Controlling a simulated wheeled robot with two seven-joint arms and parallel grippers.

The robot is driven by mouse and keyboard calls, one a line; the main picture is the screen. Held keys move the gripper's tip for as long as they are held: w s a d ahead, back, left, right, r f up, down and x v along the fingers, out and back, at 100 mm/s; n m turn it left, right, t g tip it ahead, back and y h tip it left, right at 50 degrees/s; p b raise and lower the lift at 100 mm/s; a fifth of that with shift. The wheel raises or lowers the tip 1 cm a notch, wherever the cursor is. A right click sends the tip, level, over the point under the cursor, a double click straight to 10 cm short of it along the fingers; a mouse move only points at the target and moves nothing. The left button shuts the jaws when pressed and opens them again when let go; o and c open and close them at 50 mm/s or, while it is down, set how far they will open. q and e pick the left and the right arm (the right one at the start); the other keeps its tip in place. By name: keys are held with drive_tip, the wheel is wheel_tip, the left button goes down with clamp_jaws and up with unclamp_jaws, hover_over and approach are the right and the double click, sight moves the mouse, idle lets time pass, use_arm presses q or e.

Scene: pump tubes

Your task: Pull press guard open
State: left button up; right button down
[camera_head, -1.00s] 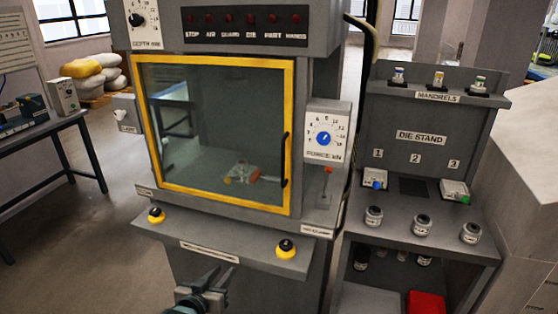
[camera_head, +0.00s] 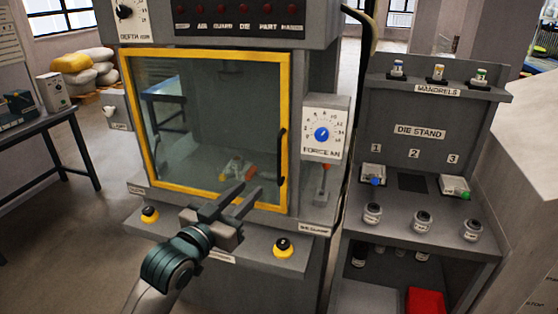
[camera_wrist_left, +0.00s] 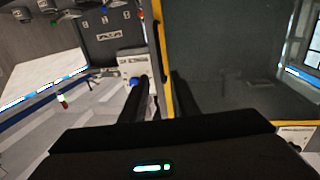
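The press guard (camera_head: 219,62) is a clear panel in a yellow frame on the grey press front. It looks shut. Its black vertical handle (camera_head: 282,157) is on the right side of the frame. My left gripper (camera_head: 252,186) is in front of the guard's lower part, left of and below the handle, apart from it. Its two fingers are parted with nothing between them. My right gripper is out of view.
Yellow-based black buttons (camera_head: 150,214) and (camera_head: 284,247) stand on the ledge below the guard. The force dial box (camera_head: 325,127) and a small red-tipped lever (camera_head: 326,167) are right of it. The die stand (camera_head: 420,155) is farther right. A side table (camera_head: 45,122) is at left.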

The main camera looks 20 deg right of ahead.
use_arm(q)
drive_tip(key=p, duration=0.4)
hover_over(279, 182)
drive_tip(key=a, duration=0.1)
drive_tip(key=shift+w+d, duration=0.3)
drive_tip(key=shift+d, duration=0.35)
clamp_jaws()
